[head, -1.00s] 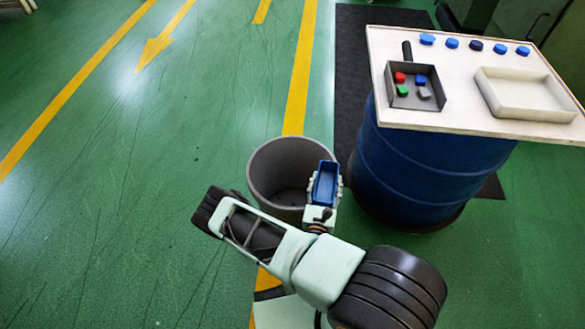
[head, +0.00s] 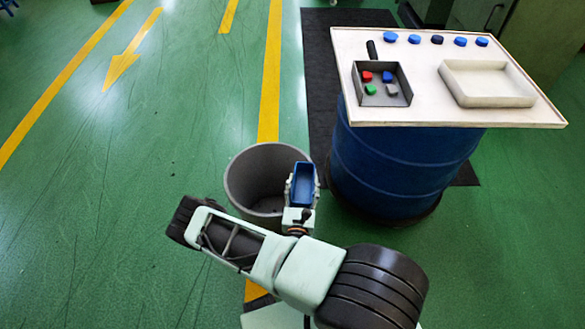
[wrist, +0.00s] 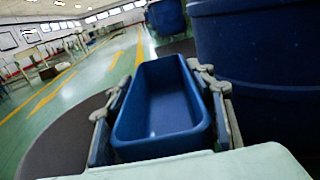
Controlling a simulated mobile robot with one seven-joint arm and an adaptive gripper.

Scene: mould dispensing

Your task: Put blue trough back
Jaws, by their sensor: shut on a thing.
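The blue trough (head: 304,178) is an open rectangular box that looks empty inside. My gripper (head: 303,186) is shut on it, with one finger along each long side. In the wrist view the trough (wrist: 163,105) fills the middle, between the fingers of my gripper (wrist: 165,115). In the head view it is over the right rim of the grey bin, short of the blue barrel.
A grey bin (head: 240,180) stands on the floor beside the blue barrel (head: 395,165). Green floor is open at left.

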